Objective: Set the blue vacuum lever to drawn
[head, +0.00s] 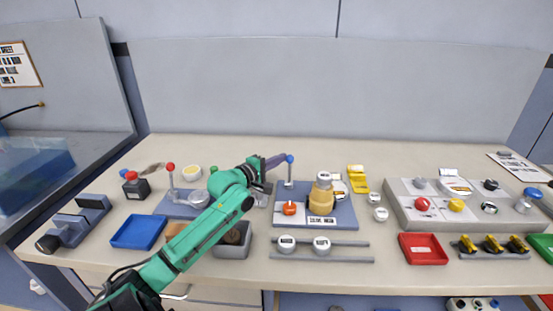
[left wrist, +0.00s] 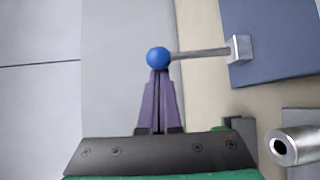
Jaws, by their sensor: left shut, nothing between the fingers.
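The blue vacuum lever has a round blue knob (head: 290,158) on a thin metal rod. The rod stands roughly upright from the blue-grey plate (head: 283,215) in the head view. In the left wrist view the knob (left wrist: 158,57) is at the upper middle, and its rod runs right to a metal block (left wrist: 239,49). My left gripper (head: 284,158) is shut and empty, its purple fingers right beside the knob. In the left wrist view its fingertips (left wrist: 160,71) meet the knob's lower edge; I cannot tell whether they touch. My right gripper is not in view.
A red-knobbed lever (head: 171,168) stands to the left. Round white-faced caps (head: 322,244) sit in front. A grey control panel (head: 420,226) is at right.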

